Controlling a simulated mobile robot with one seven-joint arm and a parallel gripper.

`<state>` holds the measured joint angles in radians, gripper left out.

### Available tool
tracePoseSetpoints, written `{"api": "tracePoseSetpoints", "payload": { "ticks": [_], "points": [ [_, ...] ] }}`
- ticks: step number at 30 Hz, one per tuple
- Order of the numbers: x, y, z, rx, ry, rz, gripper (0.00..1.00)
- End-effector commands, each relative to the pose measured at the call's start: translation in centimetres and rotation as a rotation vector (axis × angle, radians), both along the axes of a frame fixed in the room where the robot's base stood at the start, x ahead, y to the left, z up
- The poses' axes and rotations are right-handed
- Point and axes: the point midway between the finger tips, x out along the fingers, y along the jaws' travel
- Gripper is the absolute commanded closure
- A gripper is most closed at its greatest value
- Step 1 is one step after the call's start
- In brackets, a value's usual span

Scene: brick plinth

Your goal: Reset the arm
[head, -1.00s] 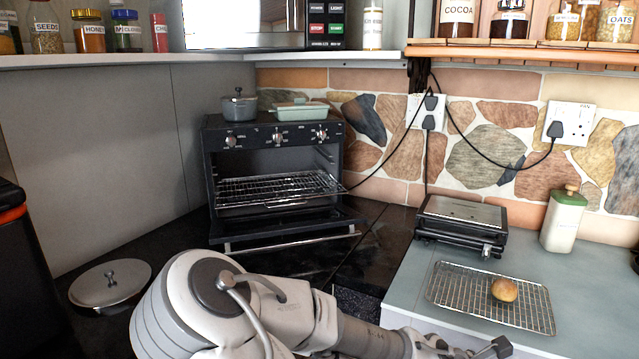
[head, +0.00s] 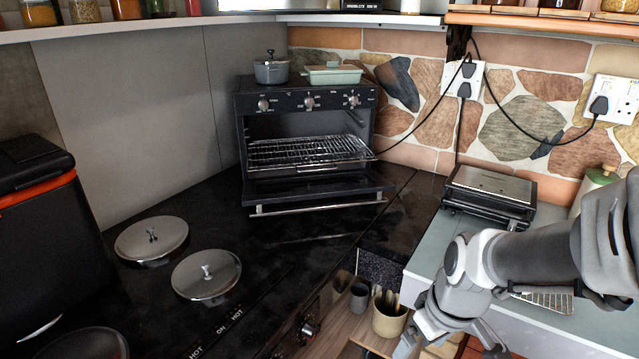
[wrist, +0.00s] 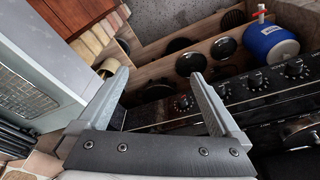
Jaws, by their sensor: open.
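My gripper (head: 448,348) is low at the right of the head view, at the bottom edge, and its fingertips are partly cut off there. It hangs in front of the grey counter. In the wrist view my gripper (wrist: 160,85) shows two fingers spread wide apart with nothing between them. My arm crosses the right side of the head view. It hides most of the wire cooling rack (head: 548,300), and the bun seen on it earlier is out of sight.
The toaster oven (head: 305,190) has its door down. A black grill (head: 490,195) stands on the grey counter (head: 425,245). Two metal lids (head: 152,238) lie on the black hob. Below are a cream pot (head: 390,318) and a blue canister (wrist: 270,42).

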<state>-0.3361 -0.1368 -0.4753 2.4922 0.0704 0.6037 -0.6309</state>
Motion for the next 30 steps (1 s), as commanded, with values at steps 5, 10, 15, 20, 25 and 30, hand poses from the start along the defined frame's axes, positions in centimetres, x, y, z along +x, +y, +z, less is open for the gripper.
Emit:
{"api": "tracePoseSetpoints", "payload": {
  "ticks": [5,10,15,20,25,30],
  "points": [
    [-1.0,1.2,6.3,0.063,-0.092,-0.123,0.00],
    [-2.8,1.9,11.5,0.084,-0.174,-0.245,0.00],
    [-4.8,2.3,15.1,0.080,-0.245,-0.357,0.00],
    [-6.0,2.5,16.6,0.071,-0.281,-0.417,0.00],
    [-6.3,2.5,16.9,0.069,-0.289,-0.435,0.00],
    [-6.3,2.5,16.9,0.069,-0.288,-0.432,0.00]
  ]
}}
